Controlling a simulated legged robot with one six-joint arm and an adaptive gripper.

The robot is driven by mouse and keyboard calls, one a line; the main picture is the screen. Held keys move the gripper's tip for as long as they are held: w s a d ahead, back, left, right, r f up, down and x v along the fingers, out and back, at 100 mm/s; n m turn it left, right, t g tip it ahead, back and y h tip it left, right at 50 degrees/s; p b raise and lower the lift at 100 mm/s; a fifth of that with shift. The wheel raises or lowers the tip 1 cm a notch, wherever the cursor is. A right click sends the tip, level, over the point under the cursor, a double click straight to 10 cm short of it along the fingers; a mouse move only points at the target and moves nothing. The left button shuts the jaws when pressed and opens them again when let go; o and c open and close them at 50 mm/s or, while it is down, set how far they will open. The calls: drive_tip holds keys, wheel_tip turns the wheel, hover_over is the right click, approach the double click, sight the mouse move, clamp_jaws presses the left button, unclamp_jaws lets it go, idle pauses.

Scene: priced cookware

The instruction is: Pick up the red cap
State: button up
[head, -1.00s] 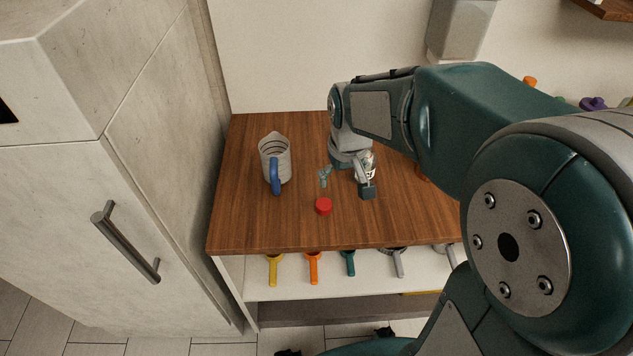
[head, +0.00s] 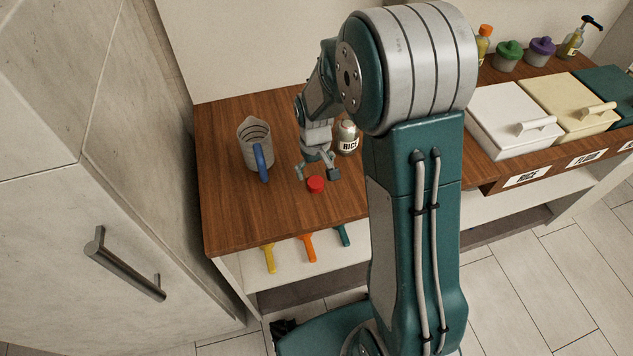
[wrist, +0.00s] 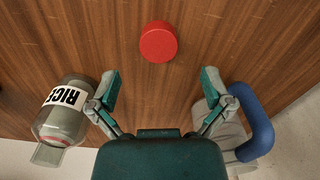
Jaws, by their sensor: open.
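The red cap (head: 316,184) is a small round disc lying flat on the wooden counter (head: 225,215). In the wrist view the cap (wrist: 158,42) is at the top centre, ahead of the fingertips and between their lines. My gripper (head: 317,174) is open and empty, pointing down over the counter just behind the cap in the head view. In the wrist view the gripper's two green-padded fingers (wrist: 160,88) are spread wide, apart from the cap.
A clear measuring jug (head: 254,148) with a blue handle stands left of my gripper. A jar labelled RICE (head: 347,137) stands to the right. Lidded bins (head: 513,120) fill the counter farther right. Coloured scoops (head: 306,247) hang below the front edge. The counter's front left is clear.

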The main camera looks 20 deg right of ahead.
sight(315, 182)
drive_tip(key=f, duration=0.4)
drive_tip(key=shift+a, duration=0.3)
drive_tip(key=shift+d+f, duration=0.25)
drive_tip(key=shift+f, duration=0.1)
drive_tip(key=shift+d, duration=0.4)
drive_tip(key=shift+a, duration=0.1)
drive_tip(key=c, duration=0.4)
drive_tip(key=shift+a, duration=0.35)
drive_tip(key=c, duration=0.5)
